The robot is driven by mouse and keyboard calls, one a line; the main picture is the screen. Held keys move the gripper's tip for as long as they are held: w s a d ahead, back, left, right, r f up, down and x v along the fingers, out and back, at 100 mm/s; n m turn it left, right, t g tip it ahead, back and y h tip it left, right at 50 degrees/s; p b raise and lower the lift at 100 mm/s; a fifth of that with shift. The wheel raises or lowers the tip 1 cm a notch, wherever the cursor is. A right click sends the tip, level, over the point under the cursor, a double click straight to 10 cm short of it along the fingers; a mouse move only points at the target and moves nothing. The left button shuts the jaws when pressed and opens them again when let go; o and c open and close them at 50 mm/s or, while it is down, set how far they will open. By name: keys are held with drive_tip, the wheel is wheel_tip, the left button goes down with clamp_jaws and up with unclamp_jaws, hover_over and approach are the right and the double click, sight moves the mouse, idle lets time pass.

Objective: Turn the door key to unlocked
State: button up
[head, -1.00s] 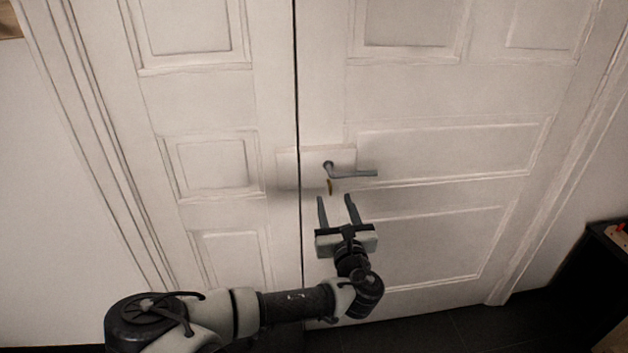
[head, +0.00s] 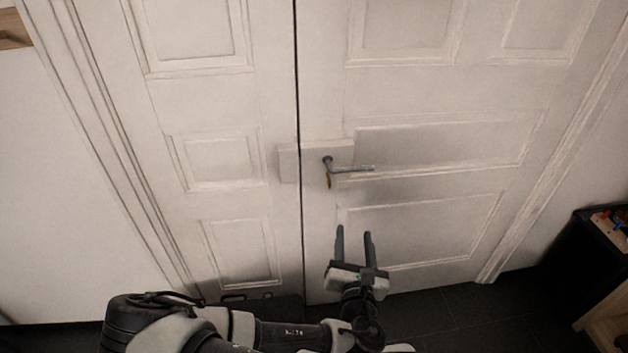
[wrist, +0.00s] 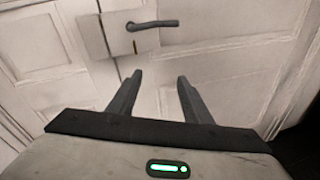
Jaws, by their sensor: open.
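The door key (head: 328,182) is a small brass-coloured piece just under the lever handle (head: 350,168) of the white double door (head: 410,105). The key hangs below the handle's pivot; its turned position is too small to tell. My gripper (head: 354,230) is open and empty, below the key and a little to its right, apart from it. In the wrist view the key (wrist: 134,46) is small, beyond the fingers and above the left fingertip. The handle (wrist: 152,24) also shows there, with my gripper's two fingers (wrist: 160,76) spread apart.
The handle sticks out to the right just above the key. A dark cabinet (head: 590,255) with small coloured items on top (head: 608,220) stands at the right. The dark tiled floor (head: 450,315) before the door is clear.

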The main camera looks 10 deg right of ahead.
wheel_tip(320, 180, down, 4)
drive_tip(key=s+r+m+g+h+p, duration=0.1)
drive_tip(key=s+m+g+h+p, duration=0.15)
drive_tip(key=m+g, duration=0.75)
drive_tip(key=s+a+r+m+y+p, duration=0.1)
drive_tip(key=a+r+m+y+p, duration=0.3)
drive_tip(key=a+r+m, duration=0.55)
wheel_tip(320, 180, up, 16)
drive_tip(key=s+m+g+y+p, duration=0.1)
drive_tip(key=s+m+y+p, duration=0.1)
drive_tip(key=m, duration=0.4)
drive_tip(key=shift+a+y, duration=0.4)
drive_tip(key=shift+y, duration=0.25)
drive_tip(key=shift+m, duration=0.25)
